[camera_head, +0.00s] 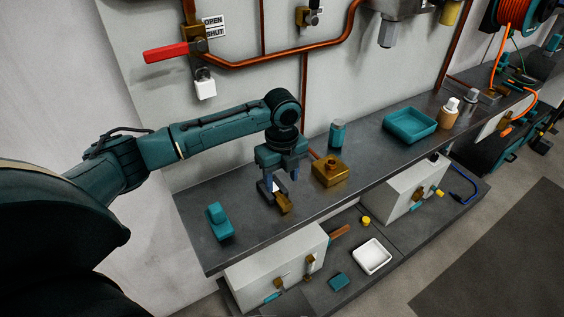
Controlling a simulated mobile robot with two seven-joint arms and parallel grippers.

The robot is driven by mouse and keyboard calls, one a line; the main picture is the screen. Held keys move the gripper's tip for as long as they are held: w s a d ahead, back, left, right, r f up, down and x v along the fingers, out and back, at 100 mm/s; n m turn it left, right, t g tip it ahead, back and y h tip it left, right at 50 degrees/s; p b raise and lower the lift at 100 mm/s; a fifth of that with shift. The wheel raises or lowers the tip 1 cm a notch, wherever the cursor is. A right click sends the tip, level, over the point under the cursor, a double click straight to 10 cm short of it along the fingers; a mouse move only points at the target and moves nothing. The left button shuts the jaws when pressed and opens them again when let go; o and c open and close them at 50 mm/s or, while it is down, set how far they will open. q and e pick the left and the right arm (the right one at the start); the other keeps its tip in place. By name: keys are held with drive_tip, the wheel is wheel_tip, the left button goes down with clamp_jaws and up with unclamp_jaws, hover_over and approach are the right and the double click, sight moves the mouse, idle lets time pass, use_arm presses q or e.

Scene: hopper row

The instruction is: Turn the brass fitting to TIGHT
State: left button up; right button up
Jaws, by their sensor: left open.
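A brass block with a raised round top (330,171) sits on the grey bench (245,253), with a copper pipe end at its back left. A smaller brass piece (284,204) lies on the bench just left of it, with a small white patch beside it. I cannot tell which of the two is the brass fitting, and no TIGHT mark is readable. My left gripper (281,182) points down over the smaller brass piece, open. Its fingers partly hide that piece, and I cannot tell whether they touch it. My right gripper is out of view.
A teal block (219,222) stands left on the bench. A teal cylinder (338,133) and teal tray (409,125) stand right of my gripper. A red-handled valve (168,52) and copper pipes are on the wall. A lower shelf holds white boxes and a white tray (372,256).

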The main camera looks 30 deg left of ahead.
sight(282, 197)
use_arm(q)
wheel_tip(282, 197, down, 7)
drive_tip(key=shift+f, duration=0.1)
drive_tip(key=shift+c, duration=0.2)
clamp_jaws()
idle(0.9)
